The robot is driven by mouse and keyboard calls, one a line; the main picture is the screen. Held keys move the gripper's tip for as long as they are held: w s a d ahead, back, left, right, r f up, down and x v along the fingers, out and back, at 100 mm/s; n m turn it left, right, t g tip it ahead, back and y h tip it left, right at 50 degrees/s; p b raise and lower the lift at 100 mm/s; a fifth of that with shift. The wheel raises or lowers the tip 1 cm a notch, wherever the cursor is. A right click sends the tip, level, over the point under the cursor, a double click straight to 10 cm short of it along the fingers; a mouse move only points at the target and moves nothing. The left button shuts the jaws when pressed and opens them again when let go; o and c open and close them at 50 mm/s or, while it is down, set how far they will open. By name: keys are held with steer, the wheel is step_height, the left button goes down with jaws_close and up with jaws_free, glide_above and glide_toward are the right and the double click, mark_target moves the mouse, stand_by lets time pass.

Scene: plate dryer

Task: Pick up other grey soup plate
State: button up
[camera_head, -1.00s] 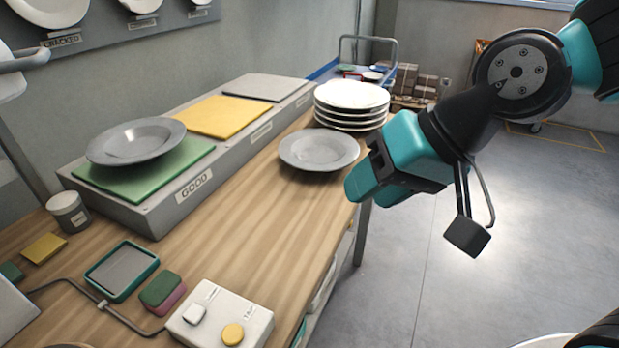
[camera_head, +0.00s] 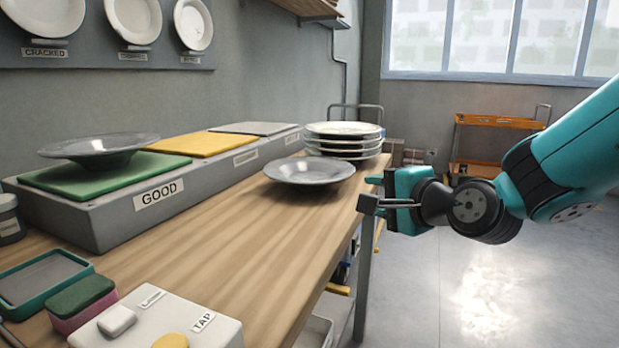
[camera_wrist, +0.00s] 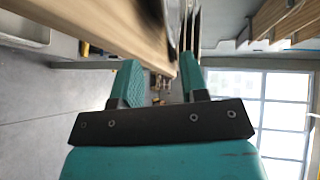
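One grey soup plate (camera_head: 309,172) lies on the wooden table near its right edge, in front of a stack of white plates. Another grey soup plate (camera_head: 100,148) rests on the green mat marked GOOD. A dark edge-on shape, perhaps the grey plate, shows beyond the fingertips there, blurred.
The white plate stack (camera_head: 344,140) stands close behind the grey plate. Yellow mat (camera_head: 200,143) and grey mat lie on the long raised block. A control box (camera_head: 160,325), sponge (camera_head: 82,300) and tray are at the front. Floor right of the table is open; an orange cart stands at the back.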

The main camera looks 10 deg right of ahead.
mark_target(335, 182)
steer(key=p+x, duration=0.9)
steer(key=p, duration=0.1)
steer(key=shift+w+r, duration=0.1)
steer(key=shift+w, duration=0.15)
steer(key=p+x, duration=0.1)
steer(key=x, duration=0.1)
steer(key=r+p+x, duration=0.1)
steer(key=p+x, duration=0.1)
steer(key=shift+w+d+f, duration=0.1)
steer(key=shift+w+d, duration=0.05)
steer(key=shift+w, duration=0.1)
steer(key=shift+w+f, duration=0.3)
steer(key=shift+w, duration=0.1)
steer(key=shift+r, duration=0.1)
jaws_close()
